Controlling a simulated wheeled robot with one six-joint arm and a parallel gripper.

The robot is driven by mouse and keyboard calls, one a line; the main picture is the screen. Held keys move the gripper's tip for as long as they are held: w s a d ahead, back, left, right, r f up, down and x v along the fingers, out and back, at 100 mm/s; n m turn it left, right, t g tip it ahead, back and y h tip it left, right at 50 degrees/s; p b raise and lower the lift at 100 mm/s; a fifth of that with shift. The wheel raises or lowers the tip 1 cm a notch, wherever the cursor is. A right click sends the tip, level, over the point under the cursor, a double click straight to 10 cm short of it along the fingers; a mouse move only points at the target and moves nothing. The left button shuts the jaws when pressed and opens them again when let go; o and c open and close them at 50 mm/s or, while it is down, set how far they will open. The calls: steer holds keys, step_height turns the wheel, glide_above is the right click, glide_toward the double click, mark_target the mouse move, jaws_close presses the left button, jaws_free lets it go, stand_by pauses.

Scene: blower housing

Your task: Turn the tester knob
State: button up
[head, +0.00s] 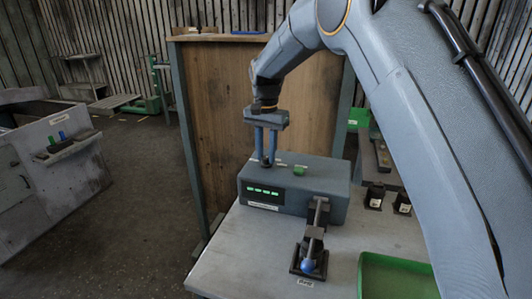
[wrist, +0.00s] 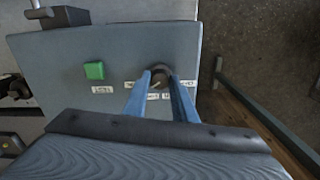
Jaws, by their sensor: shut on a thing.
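The tester (head: 325,178) is a blue-grey box on the table, with several lit green indicators (head: 263,190) on its front and a green button (head: 299,170) on top. The button also shows in the wrist view (wrist: 94,70). My gripper (head: 265,160) points straight down over the left part of the tester's top. In the wrist view my gripper (wrist: 160,82) has its two blue fingers shut on the round dark knob (wrist: 160,73). Small white labels lie around the knob, partly hidden by the fingers. The knob is mostly hidden in the head view.
A dark fixture with a blue ball-like part (head: 308,265) stands in front of the tester. A green bin (head: 395,276) is at the table's front right. Small black parts (head: 375,196) stand right of the tester. A wooden panel (head: 250,100) rises behind.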

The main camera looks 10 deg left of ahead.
mark_target(267, 157)
steer(key=shift+w+r+m, duration=0.1)
steer(key=shift+m, duration=1.1)
steer(key=o, duration=1)
steer(key=shift+o, duration=0.2)
step_height(267, 157, up, 8)
steer(key=shift+f+b, duration=0.1)
steer(key=shift+b, duration=1.05)
steer(key=shift+d, duration=0.1)
